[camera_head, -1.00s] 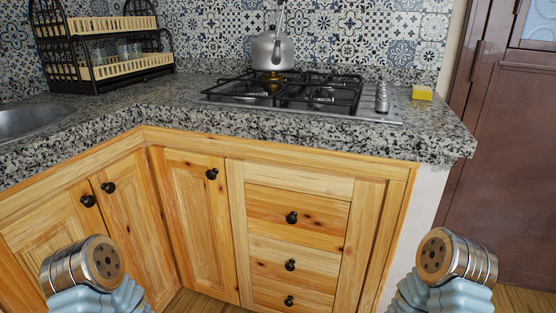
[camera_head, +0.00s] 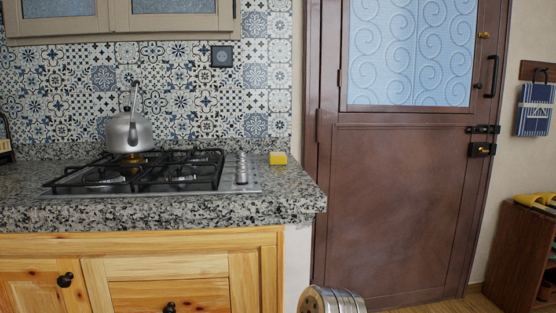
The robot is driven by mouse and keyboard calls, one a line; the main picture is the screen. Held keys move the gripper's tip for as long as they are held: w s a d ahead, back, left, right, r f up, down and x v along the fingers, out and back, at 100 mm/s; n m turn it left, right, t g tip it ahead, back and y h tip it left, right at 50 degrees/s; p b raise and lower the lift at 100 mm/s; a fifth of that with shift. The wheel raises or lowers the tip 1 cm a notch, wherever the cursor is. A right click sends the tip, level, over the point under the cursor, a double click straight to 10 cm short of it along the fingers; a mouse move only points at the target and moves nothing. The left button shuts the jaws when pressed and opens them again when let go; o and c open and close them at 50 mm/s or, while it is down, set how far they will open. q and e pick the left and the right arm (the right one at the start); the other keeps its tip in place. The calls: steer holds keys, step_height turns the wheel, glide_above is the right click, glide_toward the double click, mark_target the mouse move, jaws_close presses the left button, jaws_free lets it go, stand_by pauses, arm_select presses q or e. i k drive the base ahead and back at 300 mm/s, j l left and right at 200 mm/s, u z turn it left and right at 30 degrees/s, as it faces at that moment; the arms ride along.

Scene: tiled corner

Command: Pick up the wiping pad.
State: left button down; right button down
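The wiping pad is most likely the small yellow block (camera_head: 278,159). It lies on the granite countertop (camera_head: 300,190), right of the stove and near the counter's right end. Nothing touches it. A round metal end of one of my arm links (camera_head: 335,301) shows at the bottom edge, below the counter's right end. Neither of my grippers shows.
A gas stove (camera_head: 150,172) with a metal kettle (camera_head: 129,132) stands left of the yellow block. A brown door (camera_head: 400,200) stands to the right. A low brown cabinet (camera_head: 520,250) with yellow items on top is at far right.

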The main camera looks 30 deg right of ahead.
mark_target(276, 158)
steer(key=l, duration=0.7)
steer(key=i+l+z, duration=0.1)
steer(key=l, duration=0.6)
